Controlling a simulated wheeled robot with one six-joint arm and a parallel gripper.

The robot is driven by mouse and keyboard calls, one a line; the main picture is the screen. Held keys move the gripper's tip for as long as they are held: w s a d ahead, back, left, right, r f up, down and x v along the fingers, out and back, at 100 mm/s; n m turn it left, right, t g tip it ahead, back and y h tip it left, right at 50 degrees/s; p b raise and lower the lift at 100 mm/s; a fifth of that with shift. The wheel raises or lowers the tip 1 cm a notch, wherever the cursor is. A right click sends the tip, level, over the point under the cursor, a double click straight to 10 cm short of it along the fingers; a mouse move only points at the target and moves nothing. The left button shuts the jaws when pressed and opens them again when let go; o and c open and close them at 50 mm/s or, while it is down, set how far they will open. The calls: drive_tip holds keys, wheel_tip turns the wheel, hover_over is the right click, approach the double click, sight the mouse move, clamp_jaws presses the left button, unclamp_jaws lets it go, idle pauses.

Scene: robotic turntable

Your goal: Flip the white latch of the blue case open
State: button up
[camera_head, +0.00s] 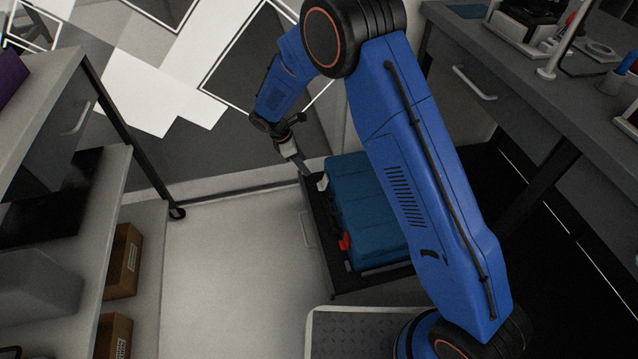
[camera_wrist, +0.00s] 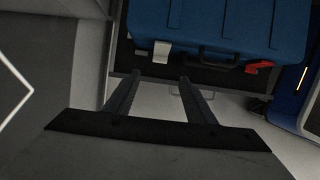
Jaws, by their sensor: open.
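The blue case (camera_head: 362,205) sits on a dark shelf or cart under my arm, and also shows at the top of the wrist view (camera_wrist: 225,22). Its white latch (camera_head: 322,182) is on its front side, at the end nearer my gripper; it shows in the wrist view (camera_wrist: 161,49) too. My gripper (camera_head: 304,172) is open and empty, close to the white latch in the head view. In the wrist view the two fingertips (camera_wrist: 160,78) point toward the latch, with a visible gap below it. My arm hides part of the case.
A red latch (camera_head: 345,241) is at the case's other end, with a dark handle (camera_wrist: 218,57) between the latches. The dark cart's edge (camera_head: 324,250) runs along the case's front. A grey counter (camera_head: 580,130) stands right, shelves with cardboard boxes (camera_head: 124,262) left. The floor (camera_head: 230,260) between is clear.

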sight(320, 186)
drive_tip(key=x, duration=1.4)
drive_tip(key=shift+d+f, duration=0.15)
drive_tip(key=shift+f, duration=0.05)
drive_tip(key=c, duration=1)
